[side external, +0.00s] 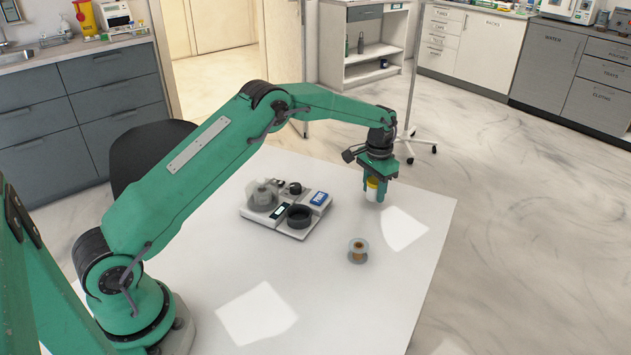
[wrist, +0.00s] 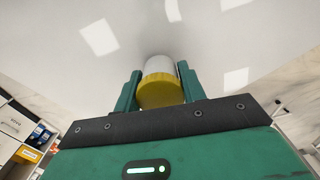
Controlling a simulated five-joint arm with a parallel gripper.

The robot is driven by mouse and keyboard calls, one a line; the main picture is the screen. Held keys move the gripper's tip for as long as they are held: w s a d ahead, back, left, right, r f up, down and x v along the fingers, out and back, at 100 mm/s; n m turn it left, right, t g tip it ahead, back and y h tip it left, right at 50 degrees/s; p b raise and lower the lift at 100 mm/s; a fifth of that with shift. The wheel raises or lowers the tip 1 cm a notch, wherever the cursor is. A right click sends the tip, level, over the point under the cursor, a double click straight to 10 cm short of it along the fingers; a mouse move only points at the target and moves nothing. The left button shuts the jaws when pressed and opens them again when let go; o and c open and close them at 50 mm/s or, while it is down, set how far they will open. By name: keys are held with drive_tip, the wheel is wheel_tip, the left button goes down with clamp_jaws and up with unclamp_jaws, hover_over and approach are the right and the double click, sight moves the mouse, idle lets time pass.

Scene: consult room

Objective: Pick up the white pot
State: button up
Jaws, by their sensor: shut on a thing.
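The white pot (side external: 373,194) has a yellow lid and is near the far right part of the white table in the side view. In the wrist view the white pot (wrist: 159,65) shows its white body beyond the yellow lid (wrist: 161,93). My gripper (side external: 375,189) points down with one finger on each side of the pot, shut on it. In the wrist view my gripper (wrist: 159,73) has both green fingers against the pot's sides. I cannot tell whether the pot's base touches the table.
A light grey tray (side external: 299,233) left of the pot holds a clear dome-like item, a black ring and a blue-faced item. A small spool-like item (side external: 358,251) stands nearer the camera. The table (side external: 330,305) is otherwise mostly clear. A wheeled stand (side external: 411,132) is behind the table.

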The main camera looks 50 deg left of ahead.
wheel_tip(320, 180, up, 2)
drive_tip(key=shift+r, duration=0.25)
drive_tip(key=s+d+r, duration=0.5)
drive_tip(key=d+r, duration=0.1)
drive_tip(key=d, duration=0.4)
drive_tip(key=shift+s+r, duration=0.3)
drive_tip(key=shift+r, duration=0.1)
drive_tip(key=s+a+f, duration=0.2)
drive_tip(key=s+a, duration=1.3)
drive_tip(key=shift+s+a, duration=0.15)
drive_tip(key=shift+a, duration=0.25)
drive_tip(key=shift+f, duration=0.2)
drive_tip(key=shift+f, duration=1.85)
